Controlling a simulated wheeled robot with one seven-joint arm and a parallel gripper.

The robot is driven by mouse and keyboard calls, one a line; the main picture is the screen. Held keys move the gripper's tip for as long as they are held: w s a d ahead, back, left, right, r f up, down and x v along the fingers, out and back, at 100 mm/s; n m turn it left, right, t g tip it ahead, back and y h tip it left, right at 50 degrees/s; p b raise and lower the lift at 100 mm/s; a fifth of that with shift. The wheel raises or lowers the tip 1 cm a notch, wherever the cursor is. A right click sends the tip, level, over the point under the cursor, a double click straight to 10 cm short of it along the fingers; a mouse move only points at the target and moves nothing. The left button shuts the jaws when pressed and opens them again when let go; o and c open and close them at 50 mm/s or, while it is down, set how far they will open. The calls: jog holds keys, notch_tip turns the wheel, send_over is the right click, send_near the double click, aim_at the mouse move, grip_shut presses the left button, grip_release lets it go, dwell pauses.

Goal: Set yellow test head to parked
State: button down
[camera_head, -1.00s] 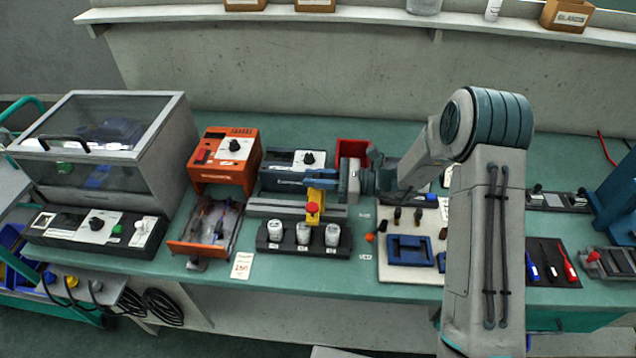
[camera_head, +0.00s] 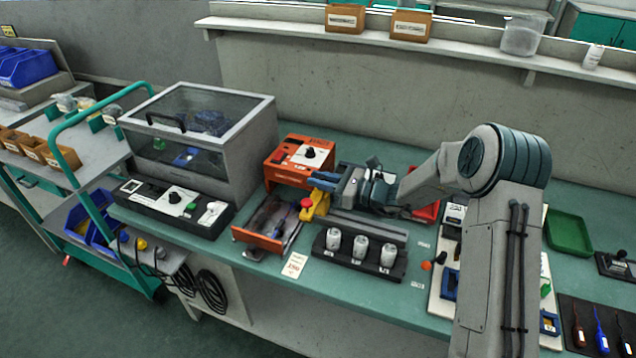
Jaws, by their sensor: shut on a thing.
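The yellow test head (camera_head: 318,207) with its red knob (camera_head: 307,203) is at the left end of the grey rail (camera_head: 370,229). It stands left of the three white-topped cups in the black rack (camera_head: 345,257). My gripper (camera_head: 325,181) reaches in from the right, just behind and above the head. Its blue fingers are shut on the yellow test head; the exact contact is partly hidden by the fingers and the head.
An orange box with a dial (camera_head: 300,160) stands close behind my gripper. An open orange-fronted drawer tray (camera_head: 258,239) lies just left of the head. A clear-lidded case (camera_head: 205,135) stands farther left. A card (camera_head: 295,265) lies at the front edge.

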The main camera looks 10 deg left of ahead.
jog(key=shift+a+r, duration=0.1)
jog(key=c, duration=1.4)
grip_release()
jog(key=shift+a, duration=0.1)
jog(key=shift+o, duration=0.3)
jog(key=shift+w+a, duration=0.1)
jog(key=s+d+b, duration=0.1)
jog(key=s+d, duration=0.1)
jog(key=d, duration=1.1)
jog(key=shift+s+d+b, duration=0.2)
jog(key=shift+d+b, duration=0.2)
